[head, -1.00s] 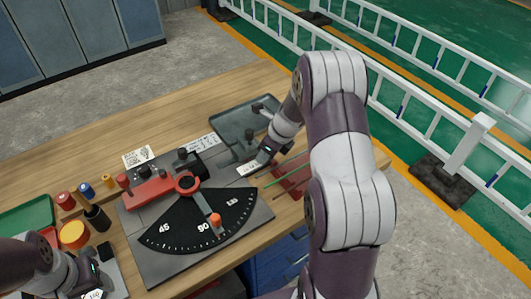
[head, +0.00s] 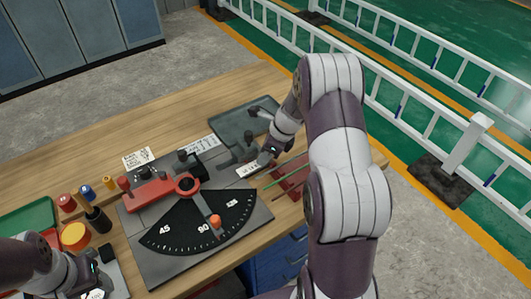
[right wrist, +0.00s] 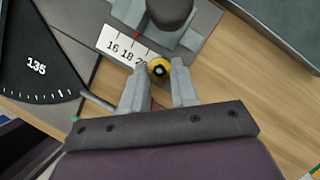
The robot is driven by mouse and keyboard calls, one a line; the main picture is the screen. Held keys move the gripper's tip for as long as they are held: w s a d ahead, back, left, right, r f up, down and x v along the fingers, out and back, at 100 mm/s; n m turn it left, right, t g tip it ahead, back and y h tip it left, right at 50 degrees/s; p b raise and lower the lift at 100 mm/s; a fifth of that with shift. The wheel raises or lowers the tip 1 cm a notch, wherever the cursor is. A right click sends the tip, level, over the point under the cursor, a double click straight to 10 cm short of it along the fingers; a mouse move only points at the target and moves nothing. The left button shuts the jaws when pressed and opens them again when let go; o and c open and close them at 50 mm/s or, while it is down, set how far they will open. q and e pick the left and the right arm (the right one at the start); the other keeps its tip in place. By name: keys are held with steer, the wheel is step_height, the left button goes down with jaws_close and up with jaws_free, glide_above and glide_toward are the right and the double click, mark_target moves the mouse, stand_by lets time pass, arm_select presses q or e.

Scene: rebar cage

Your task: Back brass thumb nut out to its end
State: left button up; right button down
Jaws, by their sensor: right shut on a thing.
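The brass thumb nut (right wrist: 158,69) is a small round yellow piece with a dark centre in the right wrist view, at the edge of a white scale marked 16, 18 and 20 (right wrist: 124,50). My right gripper (right wrist: 160,72) has its two grey fingers on either side of the nut and is shut on it. In the head view, my right gripper (head: 264,158) is at the right end of the bending fixture, and the nut is too small to make out. My left gripper (head: 92,282) is low at the left edge, its fingers not clearly visible.
A black dial plate (head: 185,232) with an orange-knobbed lever (head: 215,221) lies in front. A red block (head: 155,192) stands behind it. A grey tray (head: 235,125) is behind my right gripper. Coloured rods (head: 285,172) lie to its right. Bare wood is free at the back.

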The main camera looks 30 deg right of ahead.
steer(key=c, duration=1.1)
jaws_free()
steer(key=shift+c, duration=0.2)
steer(key=v, duration=1.2)
steer(key=shift+d+r, duration=0.15)
steer(key=shift+r, duration=0.15)
steer(key=shift+s, duration=0.1)
